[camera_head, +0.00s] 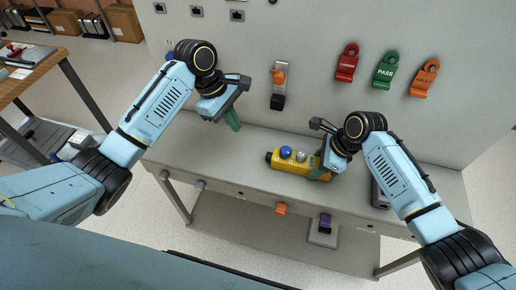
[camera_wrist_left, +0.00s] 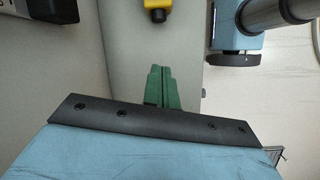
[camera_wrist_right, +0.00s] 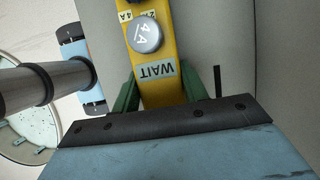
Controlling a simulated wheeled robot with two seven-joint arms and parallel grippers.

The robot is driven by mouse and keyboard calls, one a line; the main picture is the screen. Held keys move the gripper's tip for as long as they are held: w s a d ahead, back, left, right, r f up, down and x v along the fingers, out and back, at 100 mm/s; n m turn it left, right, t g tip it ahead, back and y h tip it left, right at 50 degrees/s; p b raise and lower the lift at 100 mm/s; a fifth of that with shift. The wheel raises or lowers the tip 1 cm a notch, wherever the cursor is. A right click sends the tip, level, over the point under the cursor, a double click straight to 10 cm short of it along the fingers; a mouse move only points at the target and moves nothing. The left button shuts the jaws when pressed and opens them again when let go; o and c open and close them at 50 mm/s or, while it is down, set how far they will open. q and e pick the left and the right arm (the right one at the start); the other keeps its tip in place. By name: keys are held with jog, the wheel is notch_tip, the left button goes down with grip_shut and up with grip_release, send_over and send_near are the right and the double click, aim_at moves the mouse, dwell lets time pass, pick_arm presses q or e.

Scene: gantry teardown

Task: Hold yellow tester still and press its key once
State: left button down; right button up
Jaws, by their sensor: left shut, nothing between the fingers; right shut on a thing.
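The yellow tester (camera_head: 293,168) lies on the grey bench top, with a blue round key (camera_head: 286,152) and a grey round key (camera_head: 301,156) on its upper face. My left gripper (camera_head: 233,121) is shut and empty, above the bench to the left of the tester. The tester's dark end shows in the left wrist view (camera_wrist_left: 157,12).
Red, green and orange tags (camera_head: 385,70) hang on the grey back panel, left of which is an orange-handled switch (camera_head: 279,78). A dark grey object (camera_head: 379,194) stands partly behind my right arm. The bench top (camera_head: 205,150) left of the tester is clear.

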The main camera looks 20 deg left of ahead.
aim_at(269, 157)
pick_arm(q)
jog(key=n, duration=0.1)
jog(key=a+n, duration=0.1)
jog(key=n, duration=0.1)
jog(key=shift+a+f, duration=0.2)
jog(key=shift+f, duration=0.05)
pick_arm(e)
jog(key=shift+f, duration=0.1)
pick_arm(q)
jog(key=x, duration=1)
jog(key=shift+s+d, duration=0.1)
jog(key=shift+d, duration=0.1)
jog(key=d, duration=0.3)
jog(key=shift+d, duration=0.5)
